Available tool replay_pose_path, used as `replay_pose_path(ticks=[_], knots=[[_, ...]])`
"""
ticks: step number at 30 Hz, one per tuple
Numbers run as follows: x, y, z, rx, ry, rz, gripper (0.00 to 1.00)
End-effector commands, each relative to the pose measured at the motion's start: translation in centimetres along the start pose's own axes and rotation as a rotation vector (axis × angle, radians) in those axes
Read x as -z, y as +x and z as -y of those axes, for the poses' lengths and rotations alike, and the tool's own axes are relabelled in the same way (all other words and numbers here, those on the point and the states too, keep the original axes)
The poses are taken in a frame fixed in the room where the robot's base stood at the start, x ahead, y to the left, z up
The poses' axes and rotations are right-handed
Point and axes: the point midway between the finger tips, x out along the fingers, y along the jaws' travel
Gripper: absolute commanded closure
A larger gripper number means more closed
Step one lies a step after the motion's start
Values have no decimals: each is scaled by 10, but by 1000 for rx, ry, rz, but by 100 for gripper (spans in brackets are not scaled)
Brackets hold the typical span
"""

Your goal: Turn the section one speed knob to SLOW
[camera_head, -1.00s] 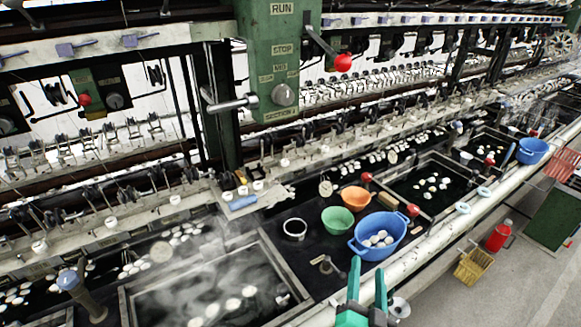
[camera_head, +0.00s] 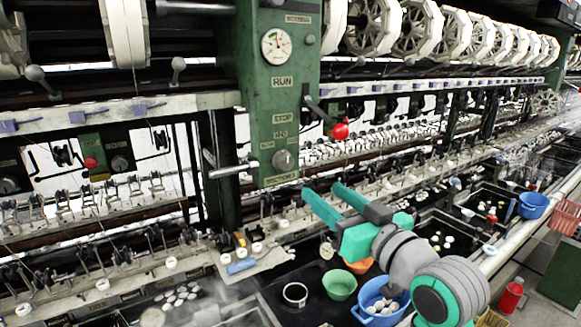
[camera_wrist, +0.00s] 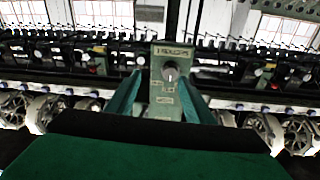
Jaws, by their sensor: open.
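The speed knob (camera_head: 284,160) is a round grey knob low on the green control post (camera_head: 285,100), above a label that reads SECTION. It also shows in the wrist view (camera_wrist: 170,72), where the panel appears upside down. MID is above the knob, with small labels at its sides that I cannot read clearly. I cannot tell which way its pointer faces. My gripper (camera_head: 325,192) is open and empty, to the right of and below the knob in the head view, apart from it. In the wrist view the knob appears between its green fingers (camera_wrist: 163,92).
A red-ball lever (camera_head: 340,131) sticks out right of the knob, and a metal handle (camera_head: 230,169) sticks out left. A gauge (camera_head: 276,44) is higher on the post. Green (camera_head: 339,285) and blue (camera_head: 380,305) bowls stand below my arm.

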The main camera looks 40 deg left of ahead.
Motion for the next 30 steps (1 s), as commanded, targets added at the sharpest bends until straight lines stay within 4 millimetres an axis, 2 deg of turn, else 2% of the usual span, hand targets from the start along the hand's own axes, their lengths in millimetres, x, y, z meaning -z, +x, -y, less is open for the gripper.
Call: replay_pose_path(ticks=[1,4,11,24,30], knots=[[11,1,7,16,-26,13,52],[21,1,16,38,-57,36,52],[26,9,24,56,-77,55,52],[22,81,28,56,-76,54,52],[21,102,28,55,-76,53,52]])
